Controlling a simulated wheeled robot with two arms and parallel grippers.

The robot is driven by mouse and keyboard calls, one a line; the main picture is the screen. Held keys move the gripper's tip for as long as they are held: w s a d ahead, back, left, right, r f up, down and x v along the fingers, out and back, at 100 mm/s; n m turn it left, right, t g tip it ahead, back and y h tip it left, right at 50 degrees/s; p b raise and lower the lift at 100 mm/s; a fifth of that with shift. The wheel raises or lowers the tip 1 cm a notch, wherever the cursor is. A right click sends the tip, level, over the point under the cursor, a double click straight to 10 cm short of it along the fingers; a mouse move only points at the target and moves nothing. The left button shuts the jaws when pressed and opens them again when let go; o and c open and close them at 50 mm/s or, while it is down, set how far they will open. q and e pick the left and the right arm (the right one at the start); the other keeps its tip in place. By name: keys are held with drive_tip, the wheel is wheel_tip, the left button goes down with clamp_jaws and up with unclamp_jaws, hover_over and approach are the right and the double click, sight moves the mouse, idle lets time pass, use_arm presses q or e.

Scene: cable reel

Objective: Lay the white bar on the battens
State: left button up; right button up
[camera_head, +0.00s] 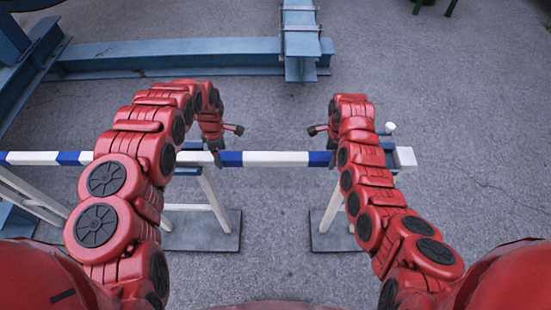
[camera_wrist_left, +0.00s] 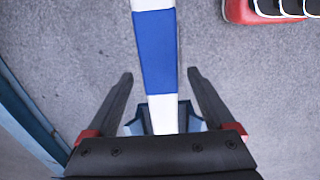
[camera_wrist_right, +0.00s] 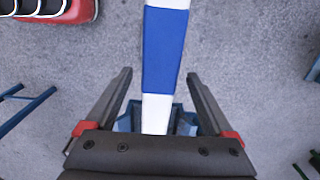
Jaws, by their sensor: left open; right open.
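The white bar (camera_head: 275,158) with blue bands runs level from the left edge of the head view to a white end block at right. Slanting pale legs on grey base plates stand below it. My left gripper (camera_head: 226,141) is open and empty above the bar, left of centre. In the left wrist view the bar (camera_wrist_left: 155,50) runs between its spread fingers, touching neither. My right gripper (camera_head: 322,143) is likewise open, and the bar (camera_wrist_right: 164,50) shows between its fingers in the right wrist view. I cannot make out the battens for certain.
A long blue beam (camera_head: 170,55) lies across the floor at the back, with another blue piece (camera_head: 300,40) crossing it. Base plates (camera_head: 205,232) and (camera_head: 335,232) stand on the grey floor below the bar. The floor at right is clear.

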use_arm(q)
drive_tip(key=shift+f, duration=0.95)
use_arm(e)
drive_tip(key=shift+f, duration=0.95)
use_arm(q)
clamp_jaws()
use_arm(e)
clamp_jaws()
